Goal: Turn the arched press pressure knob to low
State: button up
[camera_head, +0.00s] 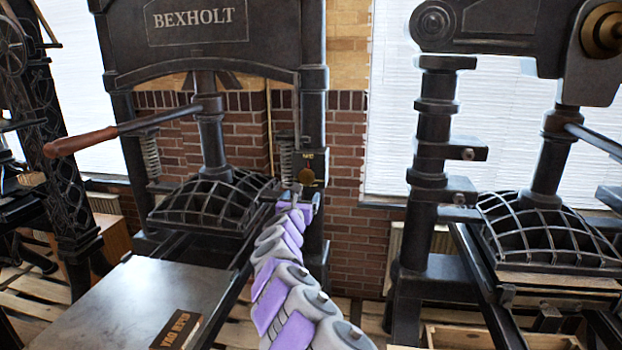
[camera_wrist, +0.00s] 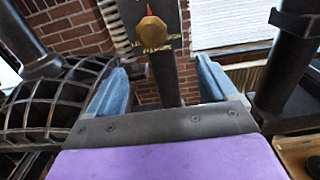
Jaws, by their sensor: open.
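The arched press (camera_head: 214,78), marked BEXHOLT, stands at the left centre of the head view. Its brass pressure knob (camera_head: 305,177) sits on a dark plate on the right upright. In the wrist view the knob (camera_wrist: 151,35) is a faceted brass piece at the top centre, with a red pointer mark above it and lettering around it, too small to read surely. My gripper (camera_wrist: 160,85) is open, its two blue fingers apart below and to either side of the knob, not touching it. In the head view my gripper (camera_head: 297,197) is just below the knob, partly hidden by my arm.
A wooden-handled lever (camera_head: 130,130) sticks out left from the arched press. A flat metal bed (camera_head: 165,300) with a dark block lies in front. Another press (camera_head: 430,160) stands at the right, with an open wooden box (camera_head: 490,338) below it. A brick wall is behind.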

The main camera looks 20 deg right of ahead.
jog(key=w, duration=0.1)
jog(key=p, duration=0.3)
send_near(305, 179)
jog(key=shift+s+d+x, duration=0.25)
jog(key=shift+d+x, duration=0.1)
jog(key=shift+x, duration=1.35)
jog(key=shift+w+a, duration=0.15)
jog(key=shift+w, duration=0.5)
jog(key=shift+w+f, duration=0.1)
jog(key=shift+w, duration=0.45)
jog(key=shift+w+d, duration=0.55)
jog(key=shift+w+d+f, duration=0.1)
jog(key=shift+w+d, duration=0.6)
jog(key=shift+d, duration=0.25)
jog(key=shift+w+d+r+p, duration=0.1)
jog(key=shift+w+r+p, duration=0.15)
jog(key=shift+w, duration=0.4)
jog(key=shift+w+d+p, duration=0.2)
jog(key=shift+w+p, duration=0.1)
jog(key=shift+w, duration=0.1)
jog(key=shift+w+d+f, duration=0.2)
jog(key=shift+d, duration=0.25)
